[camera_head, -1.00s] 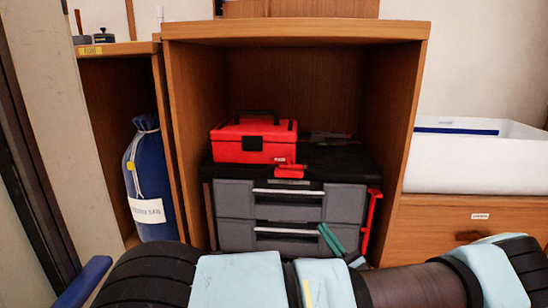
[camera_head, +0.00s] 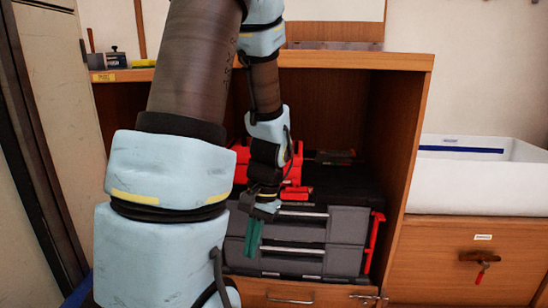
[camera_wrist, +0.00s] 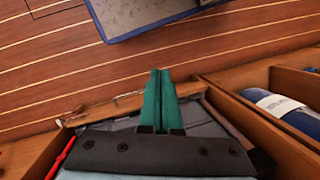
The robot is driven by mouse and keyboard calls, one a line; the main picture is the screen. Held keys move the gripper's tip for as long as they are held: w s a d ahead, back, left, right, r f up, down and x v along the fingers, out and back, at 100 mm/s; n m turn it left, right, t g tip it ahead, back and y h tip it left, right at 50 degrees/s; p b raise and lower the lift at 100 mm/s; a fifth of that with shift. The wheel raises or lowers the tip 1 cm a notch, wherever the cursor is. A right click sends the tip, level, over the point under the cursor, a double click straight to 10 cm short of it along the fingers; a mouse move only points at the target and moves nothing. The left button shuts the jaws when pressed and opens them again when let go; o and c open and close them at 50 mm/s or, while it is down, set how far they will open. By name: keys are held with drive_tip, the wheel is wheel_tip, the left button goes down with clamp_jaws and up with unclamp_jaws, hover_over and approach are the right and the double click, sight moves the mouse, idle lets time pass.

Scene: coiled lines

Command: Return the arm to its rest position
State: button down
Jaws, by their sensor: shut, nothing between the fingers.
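My arm rises through the left and middle of the head view and bends down in front of the open cabinet. My gripper (camera_head: 251,250) points down with its teal fingers together and nothing between them. It hangs in front of the grey drawer case (camera_head: 345,226); the gap between them cannot be told. In the wrist view, the shut fingers (camera_wrist: 161,80) point out over the wooden floor (camera_wrist: 50,75), past the cabinet's front edge.
The wooden cabinet (camera_head: 420,120) surrounds the case. A red toolbox (camera_head: 241,163) on top is partly behind my arm. A white bin (camera_head: 475,185) stands right, above a drawer with a hanging red key (camera_head: 481,275). A blue bag (camera_wrist: 290,110) stands in the neighbouring compartment.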

wheel_tip(320, 180, up, 45)
drive_tip(key=a+n+t+h+p, duration=0.1)
drive_tip(key=n+t+h+p, duration=0.1)
drive_tip(key=p, duration=3.7)
drive_tip(key=shift+a+n+t, duration=0.3)
drive_tip(key=shift+n+t, duration=0.3)
drive_tip(key=shift+n, duration=0.2)
drive_tip(key=shift+f, duration=0.15)
